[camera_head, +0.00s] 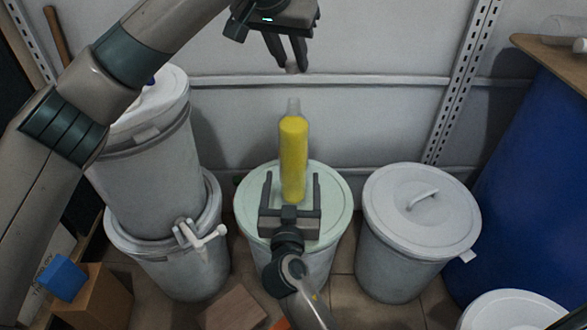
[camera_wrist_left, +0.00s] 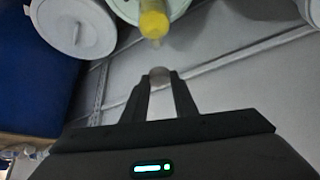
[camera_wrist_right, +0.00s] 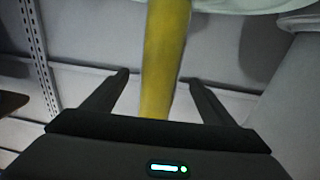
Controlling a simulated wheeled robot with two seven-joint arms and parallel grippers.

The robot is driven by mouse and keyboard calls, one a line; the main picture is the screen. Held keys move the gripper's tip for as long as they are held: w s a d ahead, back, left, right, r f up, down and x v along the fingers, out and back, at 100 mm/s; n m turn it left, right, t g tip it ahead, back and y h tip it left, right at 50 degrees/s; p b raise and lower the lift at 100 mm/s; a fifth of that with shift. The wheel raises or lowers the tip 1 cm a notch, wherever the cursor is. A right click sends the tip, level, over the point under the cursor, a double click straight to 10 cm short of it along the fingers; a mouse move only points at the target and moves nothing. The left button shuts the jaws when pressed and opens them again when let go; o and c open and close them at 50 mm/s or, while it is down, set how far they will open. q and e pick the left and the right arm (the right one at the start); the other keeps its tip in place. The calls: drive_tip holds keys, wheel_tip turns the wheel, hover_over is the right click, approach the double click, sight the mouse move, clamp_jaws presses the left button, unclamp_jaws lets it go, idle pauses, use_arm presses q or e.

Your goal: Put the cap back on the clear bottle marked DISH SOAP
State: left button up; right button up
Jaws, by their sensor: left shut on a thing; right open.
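The clear bottle (camera_head: 293,158) with yellow liquid stands upright on the pale lid of the middle drum. Its top is a bare clear neck; no label can be read from here. It also shows in the left wrist view (camera_wrist_left: 153,22) and the right wrist view (camera_wrist_right: 165,60). My left gripper (camera_head: 291,67) is above the bottle, shut on a small greyish cap (camera_wrist_left: 159,75), with a gap between cap and neck. My right gripper (camera_head: 291,182) is open, low in front of the bottle, its fingers on either side of the bottle and apart from it.
The middle drum's lid (camera_head: 334,205) bears the bottle. A closed grey drum (camera_head: 420,205) stands to the right, beside a large blue barrel (camera_head: 535,190). Stacked drums (camera_head: 150,160) stand at left. A brown box (camera_head: 95,300) with a blue block (camera_head: 62,278) is at lower left.

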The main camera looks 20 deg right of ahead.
drive_tip(key=x, duration=0.7)
drive_tip(key=shift+w+d, duration=0.1)
drive_tip(key=shift+w, duration=0.05)
drive_tip(key=c, duration=1.6)
use_arm(q)
hover_over(295, 99)
drive_tip(key=s+a, duration=0.2)
drive_tip(key=shift+d+f, duration=0.2)
drive_tip(key=shift+f, duration=2.3)
use_arm(e)
drive_tip(key=shift+o, duration=0.2)
use_arm(q)
drive_tip(key=shift+f, duration=0.1)
drive_tip(key=shift+f, duration=0.8)
drive_tip(key=shift+f, duration=0.5)
use_arm(e)
clamp_jaws()
